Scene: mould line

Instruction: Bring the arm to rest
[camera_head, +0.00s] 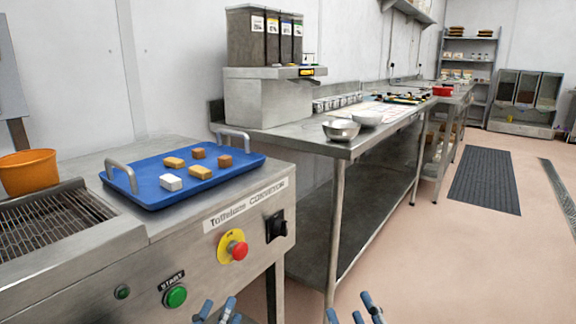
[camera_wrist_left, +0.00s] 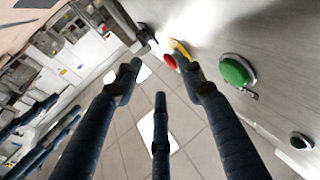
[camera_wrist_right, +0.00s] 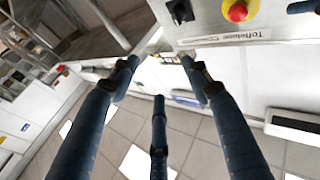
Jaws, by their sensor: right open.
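My left gripper (camera_head: 217,309) shows at the bottom edge of the head view, in front of the conveyor's front panel. In the left wrist view its dark fingers (camera_wrist_left: 160,80) are spread apart with nothing between them, and the green start button lies to their right. My right gripper (camera_head: 352,309) shows at the bottom edge of the head view, over the floor. In the right wrist view its fingers (camera_wrist_right: 160,80) are also spread and empty, with the red stop button beyond them at the upper right. Most of both arms is out of the head view.
The conveyor (camera_head: 200,246) stands close in front at left. On it, a blue tray (camera_head: 150,199) holds several small pieces, beside an orange bucket (camera_head: 29,171). A steel table (camera_head: 300,140) with two bowls (camera_head: 341,130) stands beyond.

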